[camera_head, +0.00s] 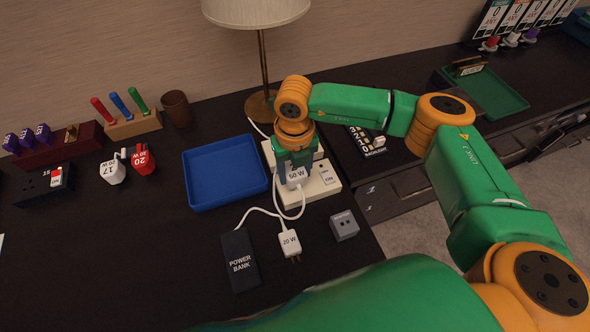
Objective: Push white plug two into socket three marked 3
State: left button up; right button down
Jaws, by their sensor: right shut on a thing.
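A white plug marked 60 W (296,177) with a white cable is between the fingers of my right gripper (295,172), which is shut on it and points down. The plug is over or at a white power strip (327,190); I cannot tell whether its pins are in a socket. My gripper and the plug hide most of the strip's sockets, and I cannot read a 3 on it. Another white plug, marked 20 W (289,244), lies on the dark table in front, on a white cable. My left gripper is not in view.
A blue tray (224,190) is left of the strip, a lamp (261,104) behind it. A power bank (239,262) and a grey socket block (344,226) are in front. White and red plugs (142,159) stand at left. The table's front left is clear.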

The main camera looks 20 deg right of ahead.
jog(key=shift+f, duration=0.15)
dwell(0.8)
jog(key=shift+f+b, duration=0.35)
jog(key=shift+b, duration=0.2)
jog(key=shift+f+b, duration=0.85)
jog(key=shift+f, duration=0.1)
jog(key=shift+c, duration=0.6)
grip_release()
notch_tip(320, 180, up, 7)
jog(key=shift+r+b, duration=0.1)
jog(key=shift+b, duration=0.45)
